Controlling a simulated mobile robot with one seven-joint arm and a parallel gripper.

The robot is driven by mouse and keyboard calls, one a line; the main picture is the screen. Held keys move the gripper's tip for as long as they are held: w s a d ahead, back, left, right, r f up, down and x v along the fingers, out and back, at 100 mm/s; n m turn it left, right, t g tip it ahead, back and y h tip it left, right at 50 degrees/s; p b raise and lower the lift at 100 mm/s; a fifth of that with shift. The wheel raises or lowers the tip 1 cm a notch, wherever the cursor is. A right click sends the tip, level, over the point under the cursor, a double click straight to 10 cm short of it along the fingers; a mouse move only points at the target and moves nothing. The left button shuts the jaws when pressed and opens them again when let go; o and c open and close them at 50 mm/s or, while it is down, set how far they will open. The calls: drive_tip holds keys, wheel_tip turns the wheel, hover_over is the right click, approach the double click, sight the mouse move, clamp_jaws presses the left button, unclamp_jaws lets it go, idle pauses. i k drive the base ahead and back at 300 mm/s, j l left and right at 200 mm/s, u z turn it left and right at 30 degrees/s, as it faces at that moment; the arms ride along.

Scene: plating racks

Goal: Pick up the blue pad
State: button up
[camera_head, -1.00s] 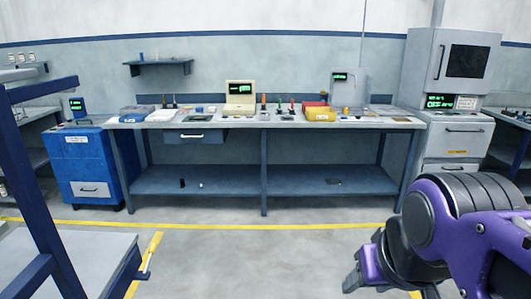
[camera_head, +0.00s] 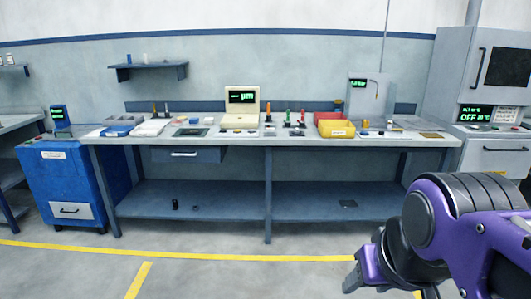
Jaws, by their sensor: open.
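A small flat blue item (camera_head: 117,131), which could be the blue pad, lies at the left front end of the long workbench (camera_head: 262,141). Another blue item, tray-like with pale contents (camera_head: 125,120), sits just behind it. They are too small to tell apart surely. My gripper (camera_head: 358,276) is at the lower right, in front of the bench and well apart from both items. It is open, and nothing shows in it. Part of it is hidden by my purple arm.
On the bench stand a cream monitor (camera_head: 242,108), a yellow bin (camera_head: 336,129), a red bin (camera_head: 326,117) and several small tools. A blue cabinet (camera_head: 60,180) stands left of the bench, a grey machine (camera_head: 480,90) right. The floor (camera_head: 210,275) in front is clear.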

sight(192, 121)
drive_tip(key=i, duration=1.2)
drive_tip(key=i+u, duration=0.3)
drive_tip(key=i, duration=0.2)
drive_tip(key=i+l+u, duration=0.15)
drive_tip(key=i+u, duration=0.15)
drive_tip(key=i, duration=0.2)
drive_tip(key=i+j+u, duration=0.1)
drive_tip(key=i+u, duration=0.4)
drive_tip(key=u, duration=0.15)
drive_tip(key=i+u, duration=0.2)
drive_tip(key=u, duration=0.15)
drive_tip(key=i+j+z, duration=0.35)
drive_tip(key=i+j, duration=0.3)
drive_tip(key=i, duration=0.15)
drive_tip(key=i+j+z, duration=0.5)
drive_tip(key=j+z, duration=0.15)
drive_tip(key=i+j, duration=0.1)
drive_tip(key=j, duration=0.2)
drive_tip(key=i+j, duration=0.1)
drive_tip(key=j, duration=0.2)
drive_tip(key=i+j, duration=0.1)
drive_tip(key=j, duration=0.2)
drive_tip(key=i+l+z, duration=0.2)
drive_tip(key=i+l, duration=0.15)
drive_tip(key=l, duration=0.15)
